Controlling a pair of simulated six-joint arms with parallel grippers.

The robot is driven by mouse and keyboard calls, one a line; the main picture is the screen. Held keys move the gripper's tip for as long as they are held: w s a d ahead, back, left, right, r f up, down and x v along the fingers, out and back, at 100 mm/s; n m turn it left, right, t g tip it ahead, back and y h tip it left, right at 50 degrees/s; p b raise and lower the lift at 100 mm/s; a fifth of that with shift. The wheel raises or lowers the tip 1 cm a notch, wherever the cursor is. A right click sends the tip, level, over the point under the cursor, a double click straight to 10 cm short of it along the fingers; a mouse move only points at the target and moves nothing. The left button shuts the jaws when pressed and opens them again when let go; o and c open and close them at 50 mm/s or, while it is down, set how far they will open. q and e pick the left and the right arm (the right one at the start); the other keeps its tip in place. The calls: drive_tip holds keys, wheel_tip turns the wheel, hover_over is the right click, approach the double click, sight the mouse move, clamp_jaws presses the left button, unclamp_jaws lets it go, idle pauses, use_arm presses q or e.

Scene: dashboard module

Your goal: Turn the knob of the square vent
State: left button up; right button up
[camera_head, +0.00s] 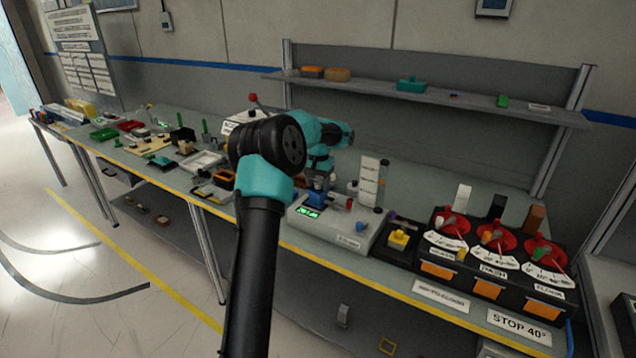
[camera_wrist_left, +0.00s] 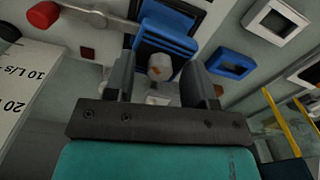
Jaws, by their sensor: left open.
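The square vent (camera_wrist_left: 172,28) is a blue slatted block on the light grey module (camera_head: 340,238); it shows in the head view as a small blue block (camera_head: 316,199). A pale rounded knob (camera_wrist_left: 159,66) with an orange mark shows at the vent's near edge in the left wrist view. My left gripper (camera_wrist_left: 160,80) is open, with one finger on each side of the knob. Whether the fingers touch it cannot be told. In the head view my left gripper (camera_head: 319,180) is over the vent, and my arm hides part of the module. My right gripper is not in view.
A red knob (camera_wrist_left: 45,15) and a blue square frame (camera_wrist_left: 232,62) flank the vent. Red dials (camera_head: 449,222) stand to the right. A shelf (camera_head: 440,97) runs above the bench.

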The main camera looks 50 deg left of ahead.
sight(318, 183)
use_arm(q)
drive_tip(key=shift+c, duration=0.3)
clamp_jaws()
drive_tip(key=shift+m, duration=0.6)
drive_tip(key=shift+o, duration=0.3)
unclamp_jaws()
drive_tip(key=shift+r, duration=0.1)
wheel_tip(318, 183, up, 17)
drive_tip(key=shift+r, duration=0.15)
